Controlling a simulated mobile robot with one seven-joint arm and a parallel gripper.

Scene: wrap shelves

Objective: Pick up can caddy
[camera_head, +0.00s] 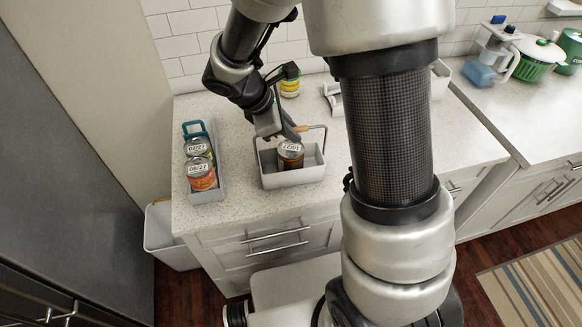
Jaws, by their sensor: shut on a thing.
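A white can caddy (292,179) with a thin grey handle stands on the speckled counter, left of my arm's column. One can (290,155) with a white date label on its lid stands in it. My gripper (288,132) comes down from behind and is shut on the caddy's handle; the exact finger contact is small and partly hidden. The caddy appears to rest on the counter. A second, narrower grey caddy (208,190) with a teal handle stands to the left and holds two labelled cans (200,170).
A yellow-green can (290,87) stands behind my gripper by the tiled wall. A white holder (332,97) at the back is partly hidden by my arm. A white bin (165,240) is below the counter's left end. Bare counter (245,213) lies in front of the caddies.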

